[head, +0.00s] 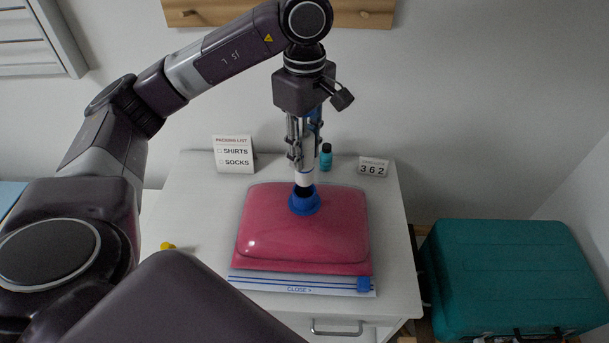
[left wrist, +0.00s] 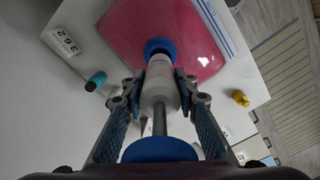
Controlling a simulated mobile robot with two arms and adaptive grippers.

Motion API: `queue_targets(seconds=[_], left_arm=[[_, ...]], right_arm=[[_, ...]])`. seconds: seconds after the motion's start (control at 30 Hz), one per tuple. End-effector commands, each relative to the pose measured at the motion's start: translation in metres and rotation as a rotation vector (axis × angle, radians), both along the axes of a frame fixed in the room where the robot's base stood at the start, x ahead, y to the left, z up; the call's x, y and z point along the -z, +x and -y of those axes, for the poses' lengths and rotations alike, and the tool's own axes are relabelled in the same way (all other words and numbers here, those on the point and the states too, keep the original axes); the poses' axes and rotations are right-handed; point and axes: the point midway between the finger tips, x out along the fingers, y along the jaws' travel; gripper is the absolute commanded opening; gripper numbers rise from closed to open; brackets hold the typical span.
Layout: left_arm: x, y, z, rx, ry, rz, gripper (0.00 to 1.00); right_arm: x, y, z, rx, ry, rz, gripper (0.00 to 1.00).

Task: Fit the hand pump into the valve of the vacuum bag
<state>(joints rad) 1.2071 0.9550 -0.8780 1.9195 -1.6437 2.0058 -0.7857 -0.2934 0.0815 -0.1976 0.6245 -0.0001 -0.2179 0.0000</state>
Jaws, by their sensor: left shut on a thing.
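The vacuum bag (head: 305,235) is a puffed pink-red pack lying on a white cabinet top, with a clear zip edge and a blue slider at its front. Its blue valve (head: 304,205) is on the upper rear part; it also shows in the left wrist view (left wrist: 158,46). My left gripper (head: 302,160) points down and is shut on the hand pump (left wrist: 159,88), a white cylinder with a grey rod and blue handle. The pump stands upright over the valve, its dark lower end at the blue ring. I cannot tell whether it is fully seated. My right gripper is not in view.
A packing list card (head: 233,155), a teal bottle (head: 326,157) and a 362 number card (head: 373,168) stand behind the bag. A small yellow thing (head: 168,246) lies at left. A teal suitcase (head: 510,275) stands right of the cabinet (head: 190,205).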

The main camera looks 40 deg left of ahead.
Motion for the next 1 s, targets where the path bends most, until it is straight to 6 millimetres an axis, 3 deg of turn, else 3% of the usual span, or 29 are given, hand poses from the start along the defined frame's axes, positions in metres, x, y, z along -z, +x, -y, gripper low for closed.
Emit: queue_targets(seconds=[0.53,0.97,1.0], left_arm=[[0.064,-0.001,-0.001,-0.001,0.001,-0.003,0.0],[0.074,0.0,0.0,0.0,0.0,0.002,0.0],[0.074,0.0,0.0,0.0,0.0,0.001,0.29]], right_arm=[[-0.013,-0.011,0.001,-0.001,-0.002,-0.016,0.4],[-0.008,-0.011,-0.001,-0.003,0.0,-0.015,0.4],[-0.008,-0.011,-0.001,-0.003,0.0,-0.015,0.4]])
